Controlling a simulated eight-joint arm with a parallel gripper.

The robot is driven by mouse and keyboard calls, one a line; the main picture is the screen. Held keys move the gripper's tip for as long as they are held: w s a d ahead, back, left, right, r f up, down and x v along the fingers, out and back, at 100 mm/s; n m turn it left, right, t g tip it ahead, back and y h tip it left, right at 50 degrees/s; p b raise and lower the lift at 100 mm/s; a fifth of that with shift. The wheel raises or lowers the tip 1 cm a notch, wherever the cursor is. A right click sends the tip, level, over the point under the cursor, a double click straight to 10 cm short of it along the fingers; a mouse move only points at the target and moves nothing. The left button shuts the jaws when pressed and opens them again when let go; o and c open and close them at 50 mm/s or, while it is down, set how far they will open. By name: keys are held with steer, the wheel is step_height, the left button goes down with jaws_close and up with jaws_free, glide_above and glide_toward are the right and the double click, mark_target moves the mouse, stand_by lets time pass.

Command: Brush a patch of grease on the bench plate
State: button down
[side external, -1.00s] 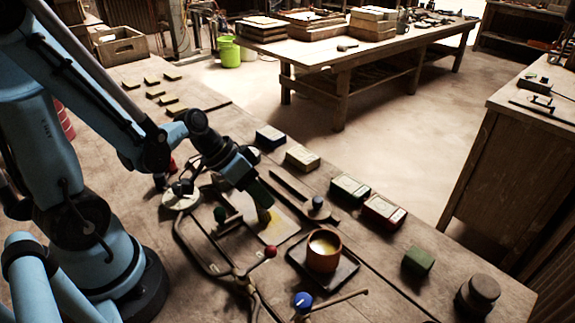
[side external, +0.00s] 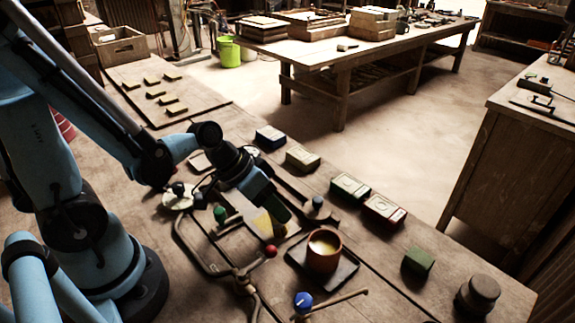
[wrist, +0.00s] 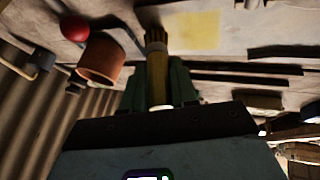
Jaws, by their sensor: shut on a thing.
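My gripper (side external: 275,207) is shut on a brush and holds it over the near right part of the bench plate. In the wrist view the brush (wrist: 158,75) stands between the fingers (wrist: 157,88), with its dark bristles pointing away from the gripper. The yellow grease patch (wrist: 198,30) lies on the pale plate beside the bristles; part of it shows in the side view (side external: 263,224) next to my gripper. I cannot tell whether the bristles touch the plate.
A terracotta pot (side external: 323,250) with yellow contents stands on a dark tray (side external: 345,272) close to the right. A bent metal frame with a red knob (side external: 271,251) lies in front.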

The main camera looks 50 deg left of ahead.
steer(key=shift+d+r, duration=0.1)
steer(key=shift+d, duration=0.15)
steer(key=shift+r, duration=3.9)
